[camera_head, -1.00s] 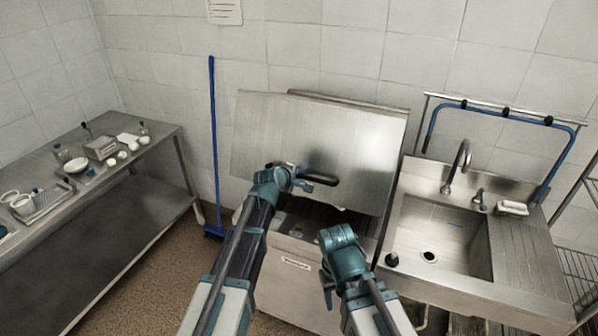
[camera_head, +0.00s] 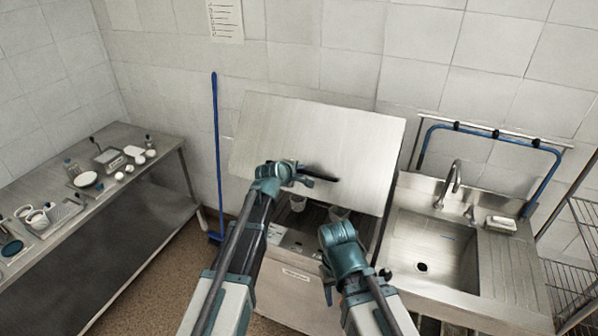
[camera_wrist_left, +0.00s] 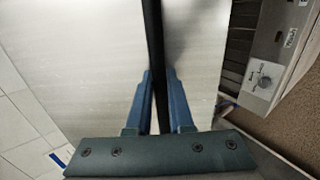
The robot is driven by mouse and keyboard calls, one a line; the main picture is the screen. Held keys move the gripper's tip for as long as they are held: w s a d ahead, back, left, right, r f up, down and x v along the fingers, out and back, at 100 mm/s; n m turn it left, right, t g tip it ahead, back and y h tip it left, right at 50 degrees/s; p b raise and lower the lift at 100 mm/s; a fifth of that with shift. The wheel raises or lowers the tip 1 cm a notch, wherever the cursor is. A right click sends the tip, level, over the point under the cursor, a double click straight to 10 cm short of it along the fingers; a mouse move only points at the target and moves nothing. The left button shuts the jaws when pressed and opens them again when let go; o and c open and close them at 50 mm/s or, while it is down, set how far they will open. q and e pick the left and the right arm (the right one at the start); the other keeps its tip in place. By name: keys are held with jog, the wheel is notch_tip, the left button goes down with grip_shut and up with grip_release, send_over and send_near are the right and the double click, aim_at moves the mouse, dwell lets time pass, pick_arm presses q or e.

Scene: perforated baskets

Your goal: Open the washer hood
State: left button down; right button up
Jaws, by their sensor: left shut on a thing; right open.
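The washer's steel hood (camera_head: 350,135) is raised and tilted in the head view, with a dark gap and the washer's interior (camera_head: 312,216) showing beneath it. Its black bar handle (camera_head: 320,178) runs across the lower part of the panel. My left gripper (camera_head: 302,177) is shut on this handle; in the left wrist view the blue fingers (camera_wrist_left: 160,100) stand on both sides of the black handle (camera_wrist_left: 155,50). My right gripper (camera_head: 328,285) is open and empty, low in front of the washer body (camera_head: 292,285).
A steel sink (camera_head: 435,245) with a tap stands right of the washer, with a blue hose frame behind it. A steel table (camera_head: 150,165) with small labware is at the left. A blue broom (camera_head: 217,150) leans on the wall. Wire shelves (camera_head: 575,265) stand far right.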

dwell(0.4)
pick_arm(q)
jog(key=c, duration=0.8)
grip_release()
jog(key=shift+r, duration=0.1)
jog(key=p+v, duration=0.7)
jog(key=v, duration=0.7)
